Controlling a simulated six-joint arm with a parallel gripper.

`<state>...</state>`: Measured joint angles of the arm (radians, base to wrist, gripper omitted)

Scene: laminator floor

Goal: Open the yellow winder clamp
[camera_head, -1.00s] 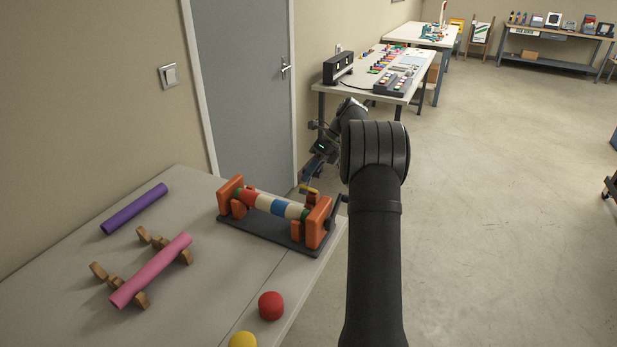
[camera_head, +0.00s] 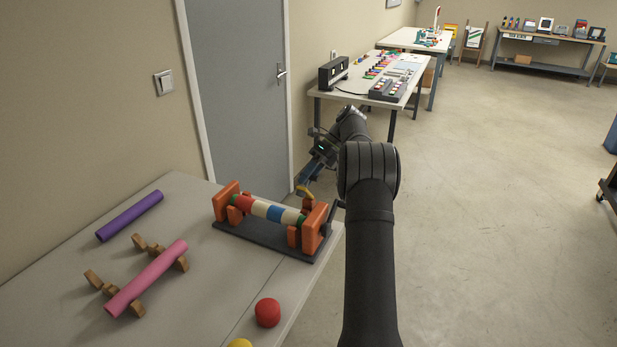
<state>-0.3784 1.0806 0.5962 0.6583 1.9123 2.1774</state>
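The winder (camera_head: 268,242) stands on the near table, with orange end blocks on a dark base and a striped roller of red, cream, blue and green between them. A small yellow piece (camera_head: 304,190), seemingly the yellow clamp, shows at the rear of the winder's right end, above a small orange block. My gripper (camera_head: 305,181) reaches down from behind the winder, its tips at or very near the yellow piece. I cannot tell whether they touch it or whether the fingers are open. The view is small and partly overlapped there.
A second table (camera_head: 330,93) with equipment stands behind. Open floor lies to the right.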

